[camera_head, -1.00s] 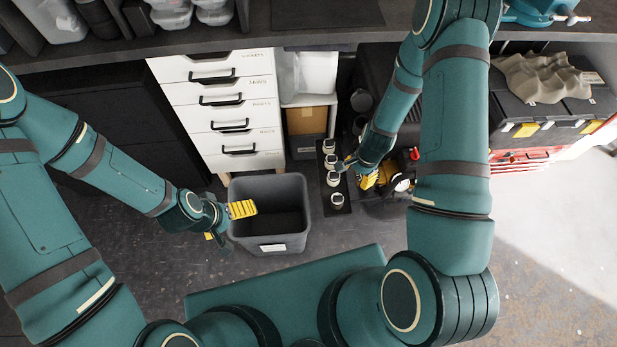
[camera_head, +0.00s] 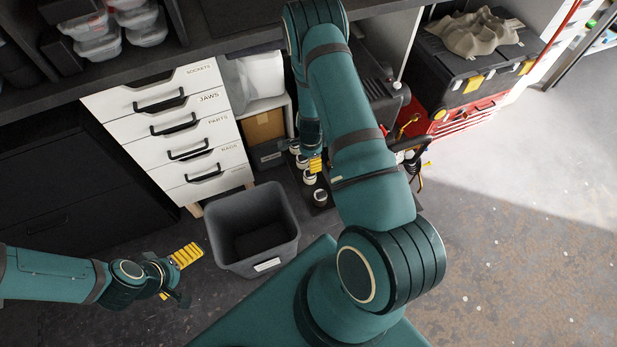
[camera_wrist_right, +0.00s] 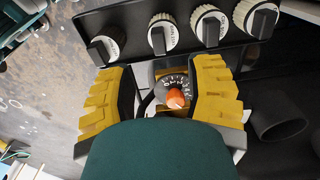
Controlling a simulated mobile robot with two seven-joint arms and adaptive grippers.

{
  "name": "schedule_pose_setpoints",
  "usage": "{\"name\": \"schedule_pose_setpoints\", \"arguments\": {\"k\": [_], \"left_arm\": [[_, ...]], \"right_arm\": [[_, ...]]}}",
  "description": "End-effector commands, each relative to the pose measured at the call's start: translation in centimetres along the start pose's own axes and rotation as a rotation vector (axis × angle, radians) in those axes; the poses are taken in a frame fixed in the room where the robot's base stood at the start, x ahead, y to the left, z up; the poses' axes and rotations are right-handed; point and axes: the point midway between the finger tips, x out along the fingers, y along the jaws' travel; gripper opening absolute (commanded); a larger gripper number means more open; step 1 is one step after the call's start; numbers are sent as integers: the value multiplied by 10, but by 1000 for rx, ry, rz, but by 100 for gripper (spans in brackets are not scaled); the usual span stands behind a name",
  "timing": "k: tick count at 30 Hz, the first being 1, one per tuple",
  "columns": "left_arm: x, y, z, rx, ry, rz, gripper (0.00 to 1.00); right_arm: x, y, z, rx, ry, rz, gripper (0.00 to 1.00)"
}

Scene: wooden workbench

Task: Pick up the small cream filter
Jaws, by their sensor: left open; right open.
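One (camera_wrist_right: 163,34) is near the middle; I cannot tell which is the small filter. In the head view, the nearest cream piece (camera_head: 309,178) sits beside a dark-topped one (camera_head: 320,196). My right gripper (camera_wrist_right: 166,76) is open and empty, with its yellow fingers just short of the row. Its tips are partly hidden behind my arm in the head view (camera_head: 315,164). My left gripper (camera_head: 178,276) is open and empty, left of the grey bin.
A grey bin (camera_head: 283,250) stands left of the strip. A round dial with an orange knob (camera_wrist_right: 177,97) shows between my right fingers, below the row. White drawers (camera_head: 180,140) stand behind the bin. A black and red toolbox (camera_head: 470,117) is at the right.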

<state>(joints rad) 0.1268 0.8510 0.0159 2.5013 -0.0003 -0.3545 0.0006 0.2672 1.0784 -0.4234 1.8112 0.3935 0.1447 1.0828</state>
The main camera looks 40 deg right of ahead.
Motion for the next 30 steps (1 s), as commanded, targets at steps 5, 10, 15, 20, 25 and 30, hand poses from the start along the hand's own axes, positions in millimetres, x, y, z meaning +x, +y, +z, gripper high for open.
{"name": "schedule_pose_setpoints", "arguments": {"k": [5,10,15,20,25,30], "left_arm": [[7,-3,-1,0,4,0,100],[8,-3,-1,0,5,-1,100],[14,-6,-2,0,7,-1,100],[22,-9,-2,0,11,-1,100],[24,-9,-3,1,13,-1,100],[23,-9,-3,1,13,-1,100]], "right_arm": [[26,0,0,-2,-1,1,53],[33,0,0,-3,0,-1,53],[49,1,0,-1,-1,1,53],[74,2,0,-3,-1,1,53],[84,1,-1,-2,-1,-1,53],[82,1,-1,-3,-1,-1,55]]}}
